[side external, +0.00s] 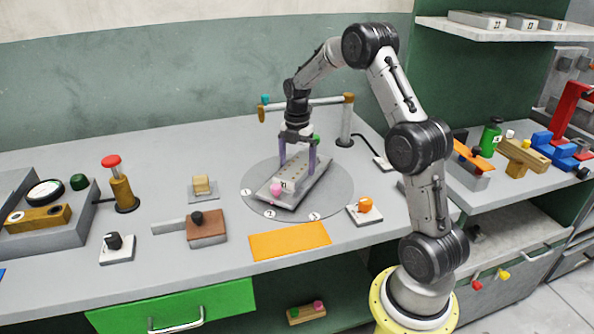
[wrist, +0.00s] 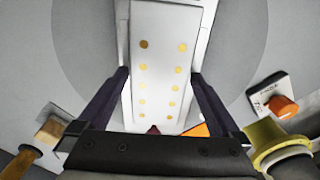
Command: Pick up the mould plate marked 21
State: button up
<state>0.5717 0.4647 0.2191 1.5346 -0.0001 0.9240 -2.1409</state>
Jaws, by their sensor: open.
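A grey mould plate (side external: 306,181) with rows of small dots, a pink knob and a small marking ending in 1 lies on a grey round disc (side external: 336,199). The marking's first digit is too small to read surely. My gripper (side external: 297,170) points down over the plate, open, one finger at each long side. In the wrist view the plate (wrist: 160,65) with its yellow dots runs between the fingers (wrist: 159,75). The fingers look apart from the plate's sides; whether they touch is unclear. The knob end is mostly hidden in the wrist view.
Other marked plates (side external: 477,19) lie on the high shelf. A horizontal bar on a post (side external: 346,122) stands behind my gripper. An orange knob box (side external: 365,211) sits right of the disc, an orange mat (side external: 290,241) in front. A brown block (side external: 207,229) lies left.

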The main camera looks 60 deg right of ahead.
grip_shut()
jog(key=shift+r, duration=0.1)
dwell(0.4)
jog(key=shift+r, duration=0.1)
